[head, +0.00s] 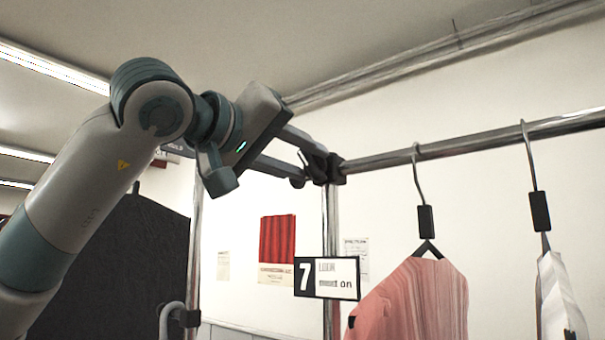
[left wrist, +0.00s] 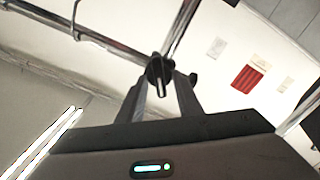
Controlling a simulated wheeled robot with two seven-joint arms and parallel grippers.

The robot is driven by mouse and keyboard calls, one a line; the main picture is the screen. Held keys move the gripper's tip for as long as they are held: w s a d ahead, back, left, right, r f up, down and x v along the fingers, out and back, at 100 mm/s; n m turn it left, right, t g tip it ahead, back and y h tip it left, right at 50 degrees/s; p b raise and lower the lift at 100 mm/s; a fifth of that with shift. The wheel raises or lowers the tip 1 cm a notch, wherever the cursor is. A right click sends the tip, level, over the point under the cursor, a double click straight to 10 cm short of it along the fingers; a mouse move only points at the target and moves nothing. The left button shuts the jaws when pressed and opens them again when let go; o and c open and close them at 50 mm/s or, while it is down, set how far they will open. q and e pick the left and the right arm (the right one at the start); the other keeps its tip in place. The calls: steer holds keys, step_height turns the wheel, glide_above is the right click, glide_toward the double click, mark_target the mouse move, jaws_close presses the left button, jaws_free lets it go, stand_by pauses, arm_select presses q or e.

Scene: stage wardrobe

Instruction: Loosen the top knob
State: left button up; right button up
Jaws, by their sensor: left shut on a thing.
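The top knob (left wrist: 161,74) is a small black part on the black clamp (head: 333,168) where the rack's chrome upright (head: 331,220) meets the top rail (head: 470,144). My left gripper (head: 318,164) reaches this joint from the left, with its body tilted. In the left wrist view its two fingers (left wrist: 160,82) converge on the knob, one on each side, and are shut on it. The fingertips partly hide the knob, and its turn angle cannot be told. My right gripper is in neither view.
A pink garment (head: 425,300) and a white garment (head: 560,300) hang from the rail on the right. A black-and-white "7" sign (head: 326,278) is by the upright below the clamp. A dark panel (head: 115,265) stands at lower left. Papers hang on the wall behind.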

arm_select(q)
steer(key=n+b, duration=0.1)
steer(key=n, duration=0.1)
steer(key=n+b, duration=0.2)
steer(key=shift+a+f+n, duration=0.1)
steer(key=shift+f+n, duration=0.1)
steer(key=shift+n, duration=0.1)
steer(key=n+b, duration=0.1)
steer(key=n, duration=0.1)
steer(key=shift+n+b, duration=0.3)
steer(key=shift+b, duration=0.1)
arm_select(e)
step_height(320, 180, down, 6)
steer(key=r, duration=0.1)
arm_select(q)
steer(key=n+b, duration=0.2)
steer(key=n, duration=0.1)
steer(key=shift+f, duration=0.1)
steer(key=shift+w+n, duration=0.1)
steer(key=shift+n, duration=0.5)
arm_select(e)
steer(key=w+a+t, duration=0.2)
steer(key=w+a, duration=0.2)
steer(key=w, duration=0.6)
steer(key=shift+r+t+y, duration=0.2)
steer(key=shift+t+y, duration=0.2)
arm_select(q)
steer(key=o, duration=1)
